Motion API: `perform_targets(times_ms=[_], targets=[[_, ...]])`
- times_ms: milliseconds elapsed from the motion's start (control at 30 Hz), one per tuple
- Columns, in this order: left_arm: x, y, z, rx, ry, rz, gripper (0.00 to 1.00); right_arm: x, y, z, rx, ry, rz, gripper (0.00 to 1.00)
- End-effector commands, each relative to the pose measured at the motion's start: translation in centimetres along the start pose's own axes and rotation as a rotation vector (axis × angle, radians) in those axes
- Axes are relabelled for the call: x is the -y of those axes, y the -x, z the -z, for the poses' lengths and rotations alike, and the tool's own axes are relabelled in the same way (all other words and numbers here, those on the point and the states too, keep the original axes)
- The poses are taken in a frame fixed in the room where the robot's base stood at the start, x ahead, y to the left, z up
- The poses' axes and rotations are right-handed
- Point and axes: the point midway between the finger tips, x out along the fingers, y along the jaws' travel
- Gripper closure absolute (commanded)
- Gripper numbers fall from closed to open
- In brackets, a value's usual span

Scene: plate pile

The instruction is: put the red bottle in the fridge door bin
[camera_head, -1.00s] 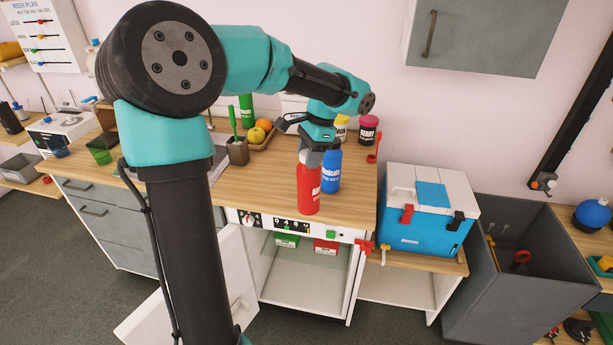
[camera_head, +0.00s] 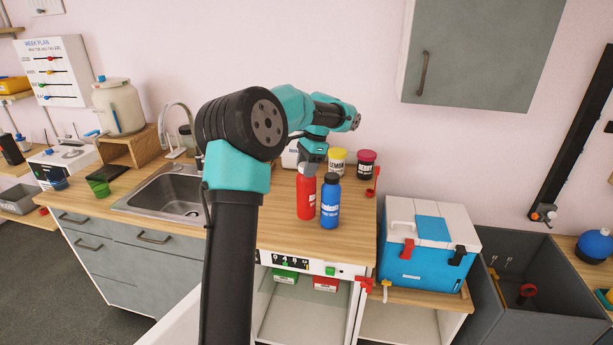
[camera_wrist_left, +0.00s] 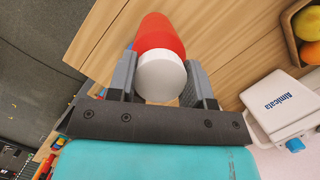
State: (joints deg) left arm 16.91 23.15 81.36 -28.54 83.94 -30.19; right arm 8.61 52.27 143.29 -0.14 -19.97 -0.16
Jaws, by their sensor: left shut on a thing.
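The red bottle (camera_head: 306,198) is upright over the wooden counter, left of the blue bottle (camera_head: 330,205). My left gripper (camera_head: 309,167) is shut on its top from above. In the left wrist view the red bottle (camera_wrist_left: 160,37) with its white cap is between the two fingers of the gripper (camera_wrist_left: 162,68). I cannot tell whether its base touches the counter. The open white compartment (camera_head: 300,315) under the counter holds a green and a red box. A white panel, perhaps its open door (camera_head: 178,325), shows partly behind my arm; no door bin is visible. My right gripper is not in view.
Lemon (camera_head: 337,160) and berry (camera_head: 366,164) jars stand behind the bottles. The sink (camera_head: 165,195) is to the left. A blue cooler (camera_head: 425,262) stands right of the counter, beside a grey bin (camera_head: 535,290). The counter's front strip is clear.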

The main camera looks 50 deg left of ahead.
Motion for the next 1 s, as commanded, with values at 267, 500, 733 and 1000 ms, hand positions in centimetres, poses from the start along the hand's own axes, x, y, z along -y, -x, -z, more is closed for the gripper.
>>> perform_targets(times_ms=[267, 500, 733, 1000], targets=[[0.7, 0.1, 0.2, -0.001, -0.001, 0.001, 1.00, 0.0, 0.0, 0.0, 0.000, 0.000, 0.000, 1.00], [0.6, -0.7, 0.4, 0.001, -0.001, -0.001, 1.00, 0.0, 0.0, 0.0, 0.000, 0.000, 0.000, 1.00], [0.6, -3.1, 1.1, 0.000, 0.000, 0.000, 1.00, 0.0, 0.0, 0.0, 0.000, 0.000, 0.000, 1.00], [0.6, -3.3, 1.2, -0.001, 0.000, 0.001, 1.00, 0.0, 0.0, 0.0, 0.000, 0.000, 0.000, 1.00]])
